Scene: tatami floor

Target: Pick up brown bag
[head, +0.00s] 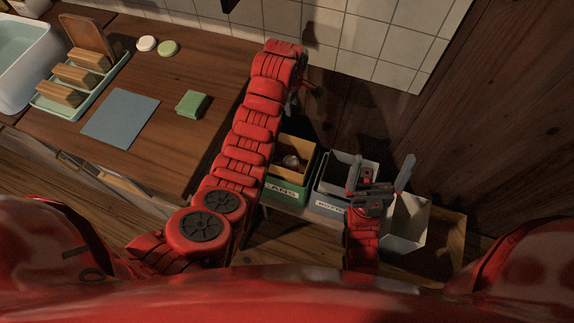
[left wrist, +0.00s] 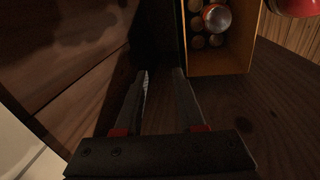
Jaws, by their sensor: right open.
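The brown bag (head: 293,146), open-topped with cans inside, stands in a green bin labelled CANS (head: 291,190). My left arm partly covers its left side in the head view. In the left wrist view the brown bag (left wrist: 217,62) is at the top right, with several can tops inside. My left gripper (left wrist: 162,73) is open and empty, with its fingertips left of the bag and apart from it. In the head view my left gripper (head: 303,92) is mostly hidden by its arm. My right gripper (head: 382,168) is open and empty above the bins at the right.
A grey labelled bin (head: 328,204) with a pale liner stands right of the green bin. A white bag (head: 408,225) in a wooden box (head: 452,245) is further right. A wooden counter (head: 150,150) holds a blue mat (head: 120,117), a green sponge (head: 193,104) and a rack. A tiled wall (head: 375,40) is behind.

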